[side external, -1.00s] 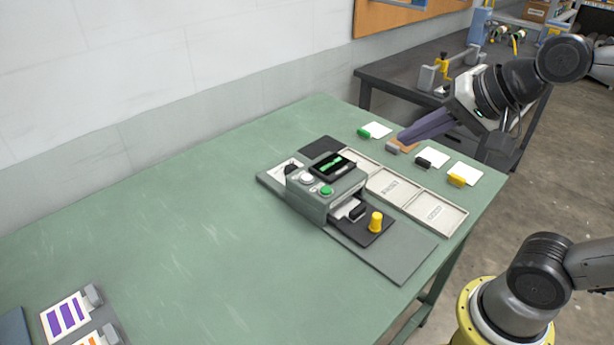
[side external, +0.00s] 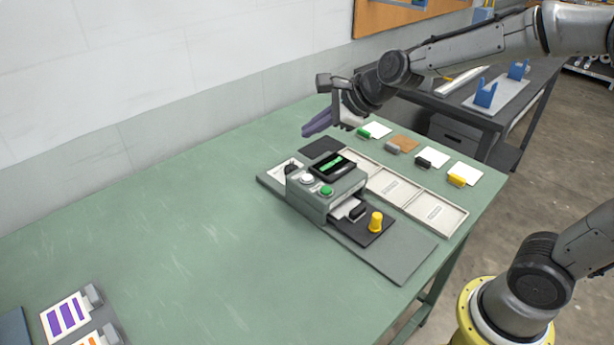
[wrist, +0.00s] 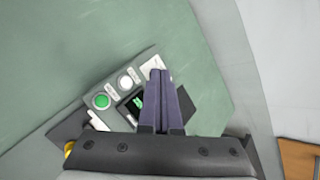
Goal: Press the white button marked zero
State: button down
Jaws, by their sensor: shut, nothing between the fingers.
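The white button (side external: 307,178) sits on top of the grey press (side external: 328,197), beside a green button (side external: 327,191) and a dark display (side external: 332,166) with green marks. In the wrist view the white button (wrist: 126,81) shows next to the green button (wrist: 102,101); the label text beside each is too small to read. My gripper (side external: 308,131) is shut and empty, with purple fingers. It is in the air above and behind the press, apart from the buttons. In the wrist view its fingertips (wrist: 160,74) appear to the right of the white button, overlapping the press end.
A yellow knob (side external: 376,222) stands on a black plate at the press front. Pale trays (side external: 392,187) lie beside the press. Several coloured clips with cards, including a yellow one (side external: 457,180), line the table's right side. The green table (side external: 170,230) is largely clear at left.

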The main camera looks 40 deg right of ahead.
aim_at(312, 178)
jog(key=shift+f, duration=4.35)
jog(key=shift+f, duration=0.2)
jog(key=shift+f, duration=0.2)
jog(key=shift+f, duration=0.45)
jog(key=shift+r, duration=0.8)
jog(key=shift+r, duration=2.5)
